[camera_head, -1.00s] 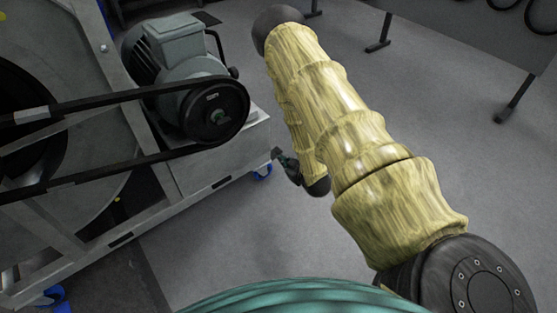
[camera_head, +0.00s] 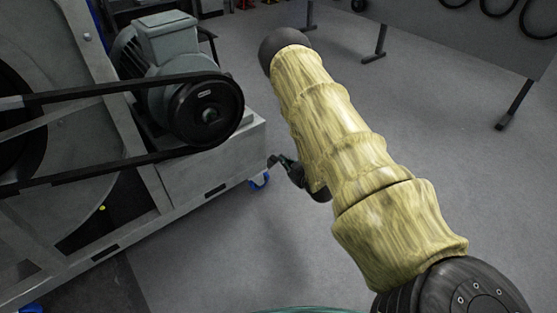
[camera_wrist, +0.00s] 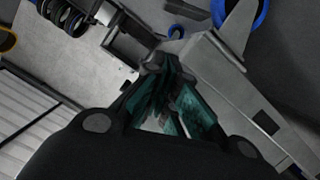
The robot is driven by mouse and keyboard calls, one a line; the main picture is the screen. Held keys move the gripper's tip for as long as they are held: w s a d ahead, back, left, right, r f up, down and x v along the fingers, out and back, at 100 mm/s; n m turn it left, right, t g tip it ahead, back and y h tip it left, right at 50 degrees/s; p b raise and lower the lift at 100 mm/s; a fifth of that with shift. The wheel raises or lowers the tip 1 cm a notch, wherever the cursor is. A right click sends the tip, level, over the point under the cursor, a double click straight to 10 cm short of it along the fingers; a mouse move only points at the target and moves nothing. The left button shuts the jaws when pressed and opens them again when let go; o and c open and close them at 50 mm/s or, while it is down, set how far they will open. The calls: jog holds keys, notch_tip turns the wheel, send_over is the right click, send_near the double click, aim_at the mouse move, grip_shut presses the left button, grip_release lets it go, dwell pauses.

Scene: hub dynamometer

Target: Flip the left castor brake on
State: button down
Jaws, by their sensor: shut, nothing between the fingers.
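The dynamometer frame (camera_head: 200,165) stands on blue castors. One blue castor (camera_head: 260,181) shows under its near right corner, and another blue castor (camera_head: 30,309) is cut off at the lower left edge. I cannot tell from the picture which one the task calls left. My gripper (camera_head: 274,161) is shut and empty, just above and right of the castor at the frame's right corner. In the wrist view my gripper (camera_wrist: 154,62) has its fingertips together beside the grey frame beam. A blue castor wheel (camera_wrist: 261,12) shows at the upper right there. No brake lever is clear.
A grey motor (camera_head: 165,60) with a black pulley (camera_head: 207,112) and belts sits on the frame. A panel (camera_head: 470,35) on legs with hanging black loops stands at the back right. The grey floor (camera_head: 240,255) is open in front of the frame.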

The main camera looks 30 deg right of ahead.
jog(key=b, duration=0.6)
send_over(275, 163)
jog(key=a, duration=0.2)
notch_tip(275, 163, down, 3)
jog(key=shift+d+r, duration=0.15)
jog(key=shift+d+f+b, duration=0.4)
jog(key=shift+f+b, duration=0.15)
jog(key=shift+f, duration=0.3)
jog(key=shift+d+f+b, duration=0.35)
jog(key=shift+f+b, duration=0.15)
jog(key=shift+f, duration=0.3)
jog(key=shift+s+d+p, duration=0.1)
jog(key=shift+d+p, duration=0.15)
jog(key=shift+p, duration=0.15)
